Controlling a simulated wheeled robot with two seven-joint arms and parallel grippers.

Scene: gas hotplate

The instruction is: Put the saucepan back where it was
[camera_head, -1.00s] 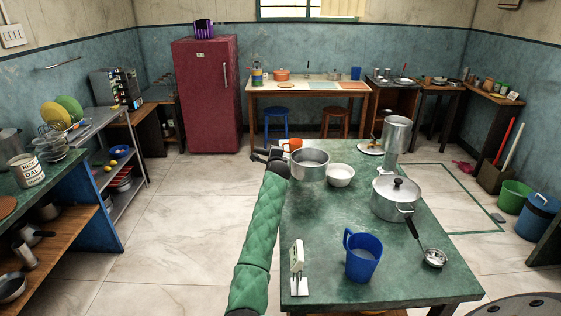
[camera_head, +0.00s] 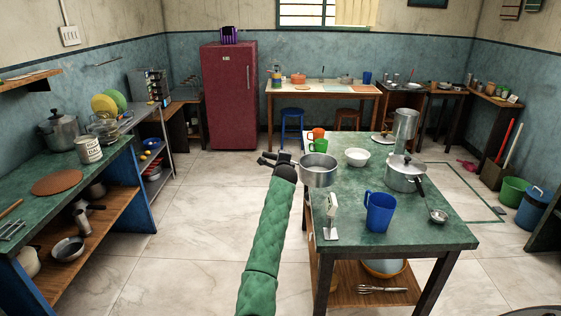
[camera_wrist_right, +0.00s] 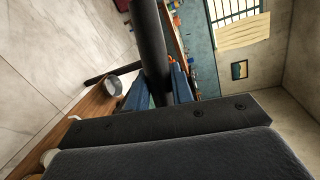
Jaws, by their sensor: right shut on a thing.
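The grey metal saucepan (camera_head: 318,172) hangs level at the left edge of the green-topped table (camera_head: 420,232) in the head view. My right gripper (camera_head: 279,160) is shut on its dark handle, left of the pan. In the right wrist view the dark handle (camera_wrist_right: 151,40) runs up from between the fingers (camera_wrist_right: 160,90); the pan's bowl is out of that view. I cannot tell whether the pan's base touches the table. My left gripper is not in view.
At left, a green counter (camera_head: 95,168) holds a tin (camera_head: 89,150) and a brown round board (camera_head: 59,183). Open floor lies between.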

